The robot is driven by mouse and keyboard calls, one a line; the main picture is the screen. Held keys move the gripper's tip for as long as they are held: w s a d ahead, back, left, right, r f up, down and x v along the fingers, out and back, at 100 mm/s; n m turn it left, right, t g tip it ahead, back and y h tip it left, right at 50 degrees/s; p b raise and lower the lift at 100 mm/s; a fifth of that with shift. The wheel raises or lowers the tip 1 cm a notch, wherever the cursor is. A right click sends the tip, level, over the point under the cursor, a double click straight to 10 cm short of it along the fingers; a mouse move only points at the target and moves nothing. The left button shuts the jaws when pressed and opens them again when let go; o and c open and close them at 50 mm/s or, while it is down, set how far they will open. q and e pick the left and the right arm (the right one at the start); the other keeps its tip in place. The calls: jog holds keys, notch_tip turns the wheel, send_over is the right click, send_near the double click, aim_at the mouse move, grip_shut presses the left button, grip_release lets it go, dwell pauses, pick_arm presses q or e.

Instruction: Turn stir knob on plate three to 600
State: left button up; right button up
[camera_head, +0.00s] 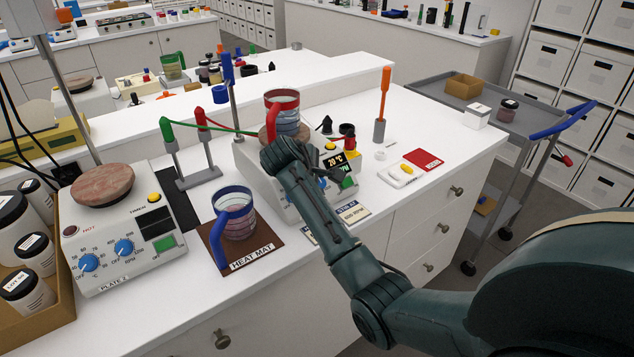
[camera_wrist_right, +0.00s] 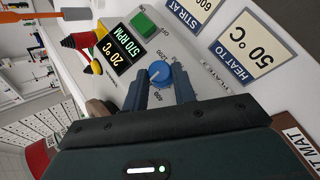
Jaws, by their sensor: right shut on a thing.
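Plate three (camera_head: 252,168) is the white hot plate at mid-bench, partly hidden behind my right arm. A red-handled beaker (camera_head: 283,112) stands on its round top. In the right wrist view, my right gripper (camera_wrist_right: 166,90) is shut on the blue stir knob (camera_wrist_right: 159,73), one finger on each side. The dial numbers around the knob are partly covered. The display (camera_wrist_right: 121,53) reads 20 °C and what looks like 570 RPM. The knob is hidden in the head view. My left gripper is not in view.
Cards reading "STIR AT 600" (camera_wrist_right: 190,12) and "HEAT TO 50 °C" (camera_wrist_right: 248,46) lie before the plate. Left are a blue-handled beaker (camera_head: 237,215) on a heat mat (camera_head: 268,251), plate two (camera_head: 120,232) and a jar box (camera_head: 55,318). An orange-handled tool (camera_head: 382,100) stands behind right.

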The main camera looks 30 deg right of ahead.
jog(key=shift+d+m+g+y, duration=0.1)
jog(key=shift+m+g+y, duration=0.2)
jog(key=shift+m, duration=0.1)
dwell(0.3)
jog(key=o, duration=1)
jog(key=v, duration=1.3)
